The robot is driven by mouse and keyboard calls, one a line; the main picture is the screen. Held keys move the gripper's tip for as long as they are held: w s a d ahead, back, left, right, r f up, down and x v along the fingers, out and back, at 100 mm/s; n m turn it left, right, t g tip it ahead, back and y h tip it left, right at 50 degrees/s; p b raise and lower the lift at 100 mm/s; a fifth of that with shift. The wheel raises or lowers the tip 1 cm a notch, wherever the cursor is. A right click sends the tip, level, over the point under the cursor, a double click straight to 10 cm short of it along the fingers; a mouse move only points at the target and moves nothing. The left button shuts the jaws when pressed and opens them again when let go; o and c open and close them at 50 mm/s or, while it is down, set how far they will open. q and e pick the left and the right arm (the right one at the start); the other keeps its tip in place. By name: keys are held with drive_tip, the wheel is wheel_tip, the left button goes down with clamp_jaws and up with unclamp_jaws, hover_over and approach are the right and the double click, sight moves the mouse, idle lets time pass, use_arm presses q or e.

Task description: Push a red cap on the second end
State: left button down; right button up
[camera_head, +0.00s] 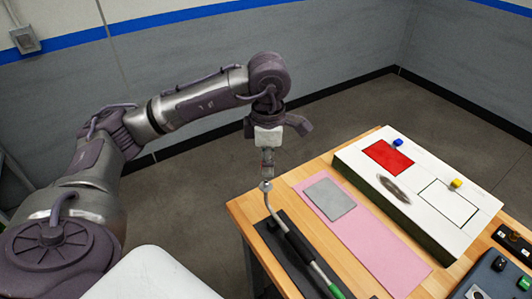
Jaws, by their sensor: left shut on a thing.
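A thin bent metal tube (272,209) with a dark sleeve and a green part lies over a black mat (275,238) at the left of the wooden table. Its far end rises to a small silvery fitting (265,186) near the table's left corner. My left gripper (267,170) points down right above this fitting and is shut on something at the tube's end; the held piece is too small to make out. I cannot make out a red cap. My right gripper is not in view.
A pink mat (365,240) with a grey pad (329,199) lies mid-table. Behind it is a white block (420,215) with a red rectangle (388,157), an outlined rectangle, a blue piece (397,142), a yellow piece (456,183) and a dark oval. A dark case (500,272) is at right.

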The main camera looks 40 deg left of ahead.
use_arm(q)
drive_tip(key=shift+w+a+r+n, duration=0.2)
drive_tip(key=shift+a+n, duration=0.15)
drive_tip(key=shift+n, duration=0.25)
drive_tip(key=shift+w+a+n, duration=0.1)
drive_tip(key=shift+a+n, duration=0.05)
drive_tip(key=shift+n, duration=0.15)
drive_tip(key=shift+f, duration=0.45)
drive_tip(key=shift+f+b, duration=0.3)
drive_tip(key=shift+b, duration=0.05)
wheel_tip(320, 180, down, 3)
drive_tip(key=shift+r+b, duration=0.2)
drive_tip(key=shift+b, duration=0.7)
drive_tip(key=shift+f+b, duration=0.35)
drive_tip(key=shift+f, duration=0.1)
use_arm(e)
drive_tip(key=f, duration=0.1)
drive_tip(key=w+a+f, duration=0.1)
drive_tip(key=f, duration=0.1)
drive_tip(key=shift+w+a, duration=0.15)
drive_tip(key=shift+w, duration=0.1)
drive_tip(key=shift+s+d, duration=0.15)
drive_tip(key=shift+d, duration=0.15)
use_arm(q)
drive_tip(key=shift+b, duration=0.3)
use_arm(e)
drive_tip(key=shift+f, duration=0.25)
